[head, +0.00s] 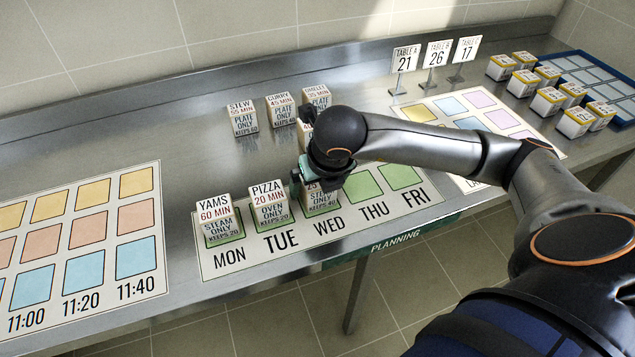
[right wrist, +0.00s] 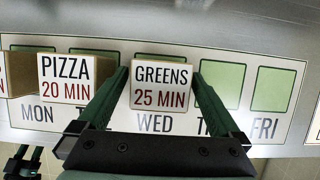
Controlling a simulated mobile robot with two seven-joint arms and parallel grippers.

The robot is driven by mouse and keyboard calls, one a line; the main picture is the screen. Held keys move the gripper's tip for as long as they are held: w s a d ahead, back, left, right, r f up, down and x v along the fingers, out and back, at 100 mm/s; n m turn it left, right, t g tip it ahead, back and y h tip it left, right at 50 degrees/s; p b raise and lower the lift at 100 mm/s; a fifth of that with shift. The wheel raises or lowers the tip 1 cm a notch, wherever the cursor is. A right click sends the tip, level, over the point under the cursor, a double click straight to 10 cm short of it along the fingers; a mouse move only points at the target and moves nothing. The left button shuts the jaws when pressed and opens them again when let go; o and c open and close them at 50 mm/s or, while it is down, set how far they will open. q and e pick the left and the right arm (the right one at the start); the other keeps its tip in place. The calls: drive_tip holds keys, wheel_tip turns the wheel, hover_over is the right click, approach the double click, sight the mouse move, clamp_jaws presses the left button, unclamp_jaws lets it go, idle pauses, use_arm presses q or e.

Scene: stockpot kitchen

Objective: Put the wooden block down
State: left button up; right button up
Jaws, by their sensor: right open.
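The wooden block labelled GREENS 25 MIN (right wrist: 160,85) stands upright on the WED square of the planning mat (head: 290,245). In the head view the lower front of the same block (head: 320,202) shows below my right gripper (head: 322,180). My right gripper is open in the right wrist view (right wrist: 158,80), with one finger on each side of the block. Whether either finger touches it, I cannot tell. Small dark green fingers, seemingly of my left gripper (right wrist: 24,158), show at the lower left of the right wrist view.
The YAMS block (head: 218,220) and PIZZA block (head: 268,203) stand left of GREENS, on MON and TUE. The THU square (head: 362,186) and FRI square (head: 398,176) are bare. STEW (head: 241,118), CURRY (head: 281,110) and other blocks stand behind. Table signs (head: 437,53) stand farther back.

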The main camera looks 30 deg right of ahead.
drive_tip(key=shift+r+p, duration=0.3)
drive_tip(key=shift+r, duration=0.1)
drive_tip(key=v, duration=1.1)
drive_tip(key=shift+s+r+p, duration=0.2)
drive_tip(key=shift+s+p, duration=0.1)
drive_tip(key=shift+p, duration=0.05)
